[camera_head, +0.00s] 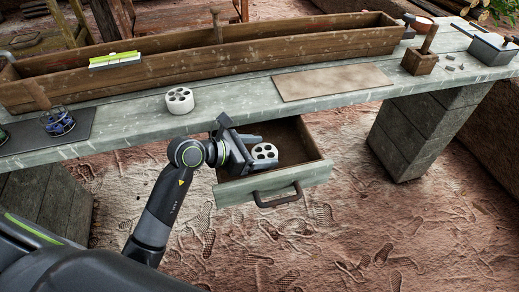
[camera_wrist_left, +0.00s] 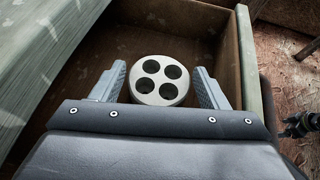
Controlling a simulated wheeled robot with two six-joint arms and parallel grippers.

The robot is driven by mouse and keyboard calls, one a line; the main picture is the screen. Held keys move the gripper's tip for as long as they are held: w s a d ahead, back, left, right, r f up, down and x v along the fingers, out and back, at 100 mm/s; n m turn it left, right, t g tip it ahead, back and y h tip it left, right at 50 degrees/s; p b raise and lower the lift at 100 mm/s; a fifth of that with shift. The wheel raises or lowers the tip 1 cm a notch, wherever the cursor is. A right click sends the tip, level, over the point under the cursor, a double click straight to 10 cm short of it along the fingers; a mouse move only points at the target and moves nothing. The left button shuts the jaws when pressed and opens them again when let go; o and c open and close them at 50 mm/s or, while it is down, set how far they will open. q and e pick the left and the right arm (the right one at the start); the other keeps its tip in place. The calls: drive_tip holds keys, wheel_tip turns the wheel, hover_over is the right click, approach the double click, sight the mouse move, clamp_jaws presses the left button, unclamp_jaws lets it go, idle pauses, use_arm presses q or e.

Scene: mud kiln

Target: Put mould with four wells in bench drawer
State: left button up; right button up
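The white round mould with four wells (camera_head: 265,152) is inside the open bench drawer (camera_head: 275,184), its wells facing up. Whether the mould's underside touches the drawer floor is hidden.
Another white mould with wells (camera_head: 179,101) stands on the bench top. A long wooden trough (camera_head: 200,65) runs along the back, and a flat board (camera_head: 333,82) lies at centre right. The drawer handle (camera_head: 278,197) sticks out in front. A dark, unclear part is at the wrist view's right edge.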

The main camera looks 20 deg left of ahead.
use_arm(q)
drive_tip(key=shift+o, duration=1.4)
use_arm(e)
drive_tip(key=shift+a+f, duration=0.1)
use_arm(q)
drive_tip(key=shift+r, duration=0.15)
use_arm(e)
drive_tip(key=shift+w, duration=0.15)
use_arm(q)
drive_tip(key=shift+s+a+r+p, duration=0.1)
drive_tip(key=shift+a+r+p, duration=0.05)
drive_tip(key=shift+r+p, duration=0.5)
drive_tip(key=v, duration=1.1)
drive_tip(key=shift+s+a+p, duration=0.15)
drive_tip(key=shift+s+p, duration=0.1)
drive_tip(key=shift+p, duration=0.1)
use_arm(e)
drive_tip(key=shift+s+d+f, duration=0.25)
drive_tip(key=shift+s+f, duration=0.35)
drive_tip(key=shift+s+d+f, duration=0.3)
drive_tip(key=shift+s+f, duration=0.25)
drive_tip(key=shift+s+d+f, duration=0.25)
drive_tip(key=shift+s+f, duration=0.35)
drive_tip(key=shift+w+d, duration=0.1)
